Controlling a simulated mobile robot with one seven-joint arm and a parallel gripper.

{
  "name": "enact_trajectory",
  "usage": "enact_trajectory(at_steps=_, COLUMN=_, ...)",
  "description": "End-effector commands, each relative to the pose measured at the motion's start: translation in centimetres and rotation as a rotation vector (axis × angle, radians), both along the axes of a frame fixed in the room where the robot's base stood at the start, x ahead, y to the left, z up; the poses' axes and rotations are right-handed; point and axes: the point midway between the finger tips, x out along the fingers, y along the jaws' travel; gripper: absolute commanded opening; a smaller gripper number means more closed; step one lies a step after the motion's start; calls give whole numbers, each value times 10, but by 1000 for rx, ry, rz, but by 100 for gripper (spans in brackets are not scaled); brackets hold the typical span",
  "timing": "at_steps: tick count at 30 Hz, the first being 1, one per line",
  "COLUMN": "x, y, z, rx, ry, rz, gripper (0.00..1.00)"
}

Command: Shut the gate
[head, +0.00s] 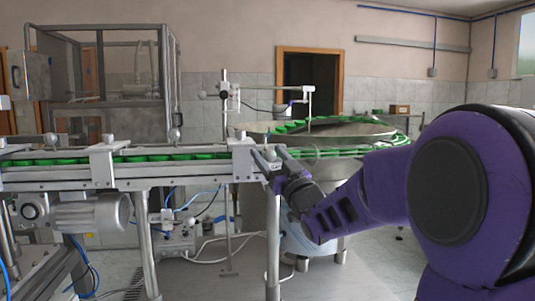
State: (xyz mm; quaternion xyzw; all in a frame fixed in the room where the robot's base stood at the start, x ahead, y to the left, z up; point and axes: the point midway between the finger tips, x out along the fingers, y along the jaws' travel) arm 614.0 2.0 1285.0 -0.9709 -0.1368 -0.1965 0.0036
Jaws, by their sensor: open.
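A conveyor rail (185,172) carries a row of green caps (150,158) across the left half of the head view. A pale upright bracket (243,160) stands over the rail near its right end, and a small round grey knob (269,154) shows just right of it. I cannot tell for certain which part is the gate or how far it stands open. My gripper (275,162) is open at the end of my purple arm. Its fingers are at the knob, and whether they touch it is too small to tell.
A large metal feeder bowl (330,134) with green caps stands behind the gripper. A second bracket (102,162) spans the rail at left. A motor (95,213) and a framed machine (105,85) are at left.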

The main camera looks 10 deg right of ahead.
Motion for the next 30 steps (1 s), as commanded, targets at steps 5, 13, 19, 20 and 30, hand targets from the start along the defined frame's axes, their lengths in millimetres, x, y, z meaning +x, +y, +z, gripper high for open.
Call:
enact_trajectory(at_steps=5, x=0, y=0, z=0, rx=0, ry=0, rz=0, gripper=68)
enact_trajectory(at_steps=13, x=0, y=0, z=0, rx=0, ry=0, rz=0, gripper=20)
enact_trajectory(at_steps=19, x=0, y=0, z=0, rx=0, ry=0, rz=0, gripper=0)
enact_trajectory(at_steps=20, x=0, y=0, z=0, rx=0, ry=0, rz=0, gripper=0)
enact_trajectory(at_steps=30, x=0, y=0, z=0, rx=0, ry=0, rz=0, gripper=0)
